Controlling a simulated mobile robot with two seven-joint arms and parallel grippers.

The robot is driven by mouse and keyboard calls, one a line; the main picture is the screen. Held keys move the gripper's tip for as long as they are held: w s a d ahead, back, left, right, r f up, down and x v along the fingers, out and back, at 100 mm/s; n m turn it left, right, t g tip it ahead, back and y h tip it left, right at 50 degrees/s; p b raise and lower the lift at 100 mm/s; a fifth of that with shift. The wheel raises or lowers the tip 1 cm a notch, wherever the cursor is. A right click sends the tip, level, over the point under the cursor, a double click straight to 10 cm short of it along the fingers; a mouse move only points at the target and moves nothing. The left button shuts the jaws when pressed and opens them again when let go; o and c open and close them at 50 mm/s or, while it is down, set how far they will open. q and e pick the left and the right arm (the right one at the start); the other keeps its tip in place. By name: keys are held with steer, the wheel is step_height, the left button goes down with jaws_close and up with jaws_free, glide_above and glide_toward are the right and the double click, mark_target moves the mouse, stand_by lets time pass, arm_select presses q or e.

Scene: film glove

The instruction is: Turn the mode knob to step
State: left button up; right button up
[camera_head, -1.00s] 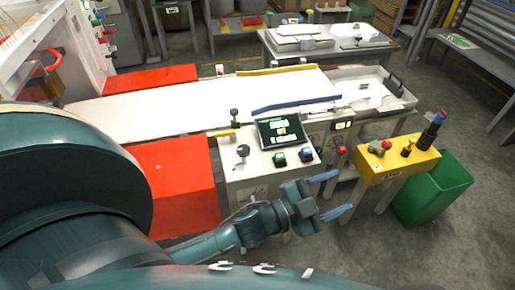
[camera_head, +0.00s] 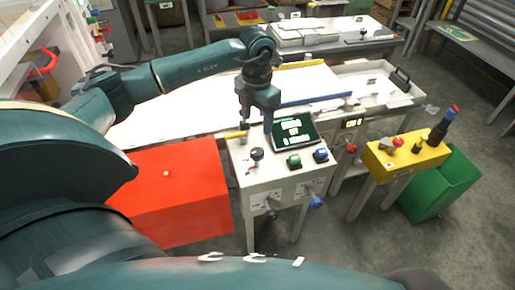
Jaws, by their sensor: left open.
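A white control console (camera_head: 280,180) stands at the middle, with a tilted dark display (camera_head: 295,131) on top. A black knob (camera_head: 257,154) stands on the left of its top face. A green-topped control (camera_head: 294,160) and a blue-topped control (camera_head: 320,155) sit to its right. The labels are too small to read, so I cannot tell for sure which is the mode knob. My left gripper (camera_head: 256,127) is open and empty, pointing down above the console's back left, behind the black knob and left of the display. My right gripper is not in view.
A red box (camera_head: 175,200) stands left of the console. A white conveyor belt (camera_head: 180,120) runs behind it, with a blue bar (camera_head: 315,100) along it. A yellow control box (camera_head: 405,155) and a green bin (camera_head: 440,185) are at the right. Two knobs project from the console's front.

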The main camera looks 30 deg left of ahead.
mark_target(257, 151)
arm_select(q)
step_height(257, 151, down, 12)
steer(key=shift+d+p, duration=0.1)
steer(key=shift+p, duration=0.55)
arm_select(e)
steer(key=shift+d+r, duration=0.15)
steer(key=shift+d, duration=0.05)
arm_select(q)
steer(key=shift+c, duration=0.5)
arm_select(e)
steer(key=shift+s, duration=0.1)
arm_select(q)
steer(key=c, duration=0.9)
